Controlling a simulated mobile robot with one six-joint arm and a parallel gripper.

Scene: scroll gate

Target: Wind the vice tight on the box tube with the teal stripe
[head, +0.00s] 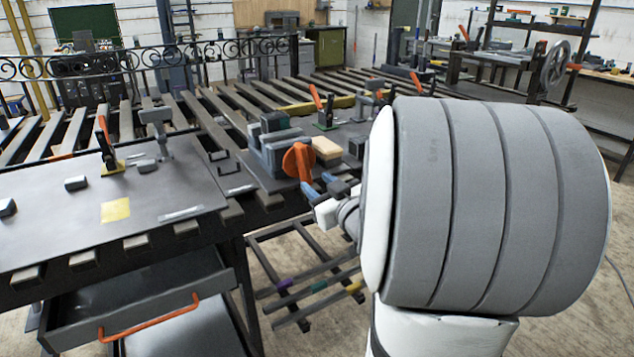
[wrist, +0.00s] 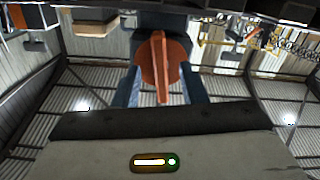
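The grey vice (head: 272,158) stands near the front edge of the dark table, with its orange handle (head: 298,160) facing my arm. A grey piece lies across the vice top; I cannot tell whether it is a tube. A tube with a teal stripe (head: 318,287) shows on the low rack under the table, between purple- and yellow-marked ones. My gripper (head: 320,183) is open just in front of the handle. In the wrist view, the orange handle (wrist: 163,66) shows upright between the blue fingers of my gripper (wrist: 161,88), with gaps on both sides. Contact is not visible.
A tan block (head: 326,149) lies right of the vice. Orange-handled clamps (head: 106,147) stand on the tabletop (head: 50,225), which also holds small grey blocks and a yellow square (head: 116,210). An open drawer (head: 150,300) juts out below. My arm hides the table's right side.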

